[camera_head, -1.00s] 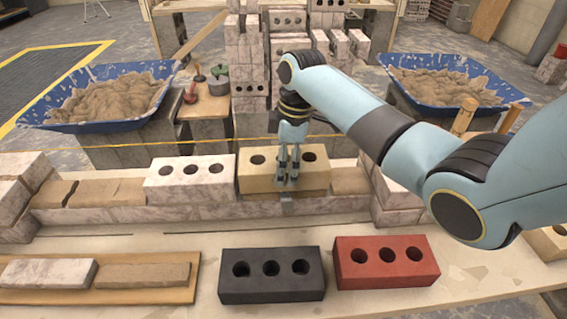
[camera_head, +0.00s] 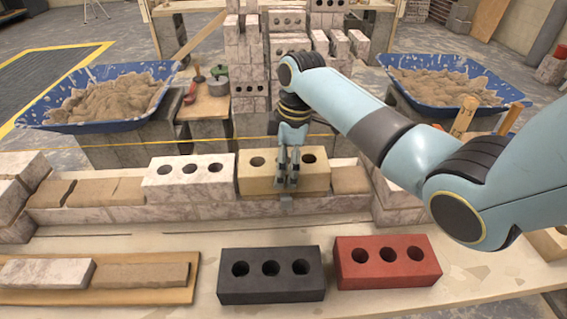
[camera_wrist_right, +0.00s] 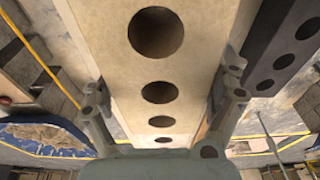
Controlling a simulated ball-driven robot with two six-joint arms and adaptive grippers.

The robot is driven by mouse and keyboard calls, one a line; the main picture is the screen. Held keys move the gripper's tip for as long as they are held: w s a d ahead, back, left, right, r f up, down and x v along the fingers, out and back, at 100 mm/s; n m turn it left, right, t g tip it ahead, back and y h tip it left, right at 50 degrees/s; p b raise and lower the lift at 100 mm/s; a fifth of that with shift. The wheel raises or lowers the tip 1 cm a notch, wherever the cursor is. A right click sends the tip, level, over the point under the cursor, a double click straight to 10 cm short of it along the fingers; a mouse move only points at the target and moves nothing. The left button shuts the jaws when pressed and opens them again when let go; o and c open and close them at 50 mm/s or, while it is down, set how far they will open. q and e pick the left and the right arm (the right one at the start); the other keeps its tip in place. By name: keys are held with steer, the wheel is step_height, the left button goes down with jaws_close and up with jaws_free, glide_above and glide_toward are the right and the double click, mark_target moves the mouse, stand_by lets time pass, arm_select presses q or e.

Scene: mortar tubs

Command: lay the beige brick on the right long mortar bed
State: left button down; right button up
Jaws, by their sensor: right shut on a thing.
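The beige brick (camera_head: 259,184), with three round holes, is in the row on top of the low wall, just right of a white brick (camera_head: 190,180). My right gripper (camera_head: 287,182) is shut on it from above, with fingers across its front and back. The right wrist view shows the beige brick (camera_wrist_right: 120,68) between the finger pads of the gripper (camera_wrist_right: 160,105). Brown mortar of the right bed (camera_head: 350,180) shows right of the brick; the part under the brick is hidden. I cannot tell whether the brick's underside touches the bed. My left gripper is not in view.
A dark brick (camera_head: 270,284) and a red brick (camera_head: 388,272) lie on the table in front. A wooden board (camera_head: 145,294) is at front left. A yellow string (camera_head: 180,141) runs behind the wall. Mortar tubs (camera_head: 100,100) (camera_head: 440,85) stand behind.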

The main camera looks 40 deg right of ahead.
steer(key=shift+w, duration=0.1)
steer(key=o, duration=1.4)
steer(key=shift+o, duration=0.3)
steer(key=shift+s+f, duration=0.15)
steer(key=shift+s, duration=0.05)
step_height(320, 180, up, 12)
steer(key=d, duration=0.1)
steer(key=shift+s+d, duration=0.25)
steer(key=shift+s, duration=0.15)
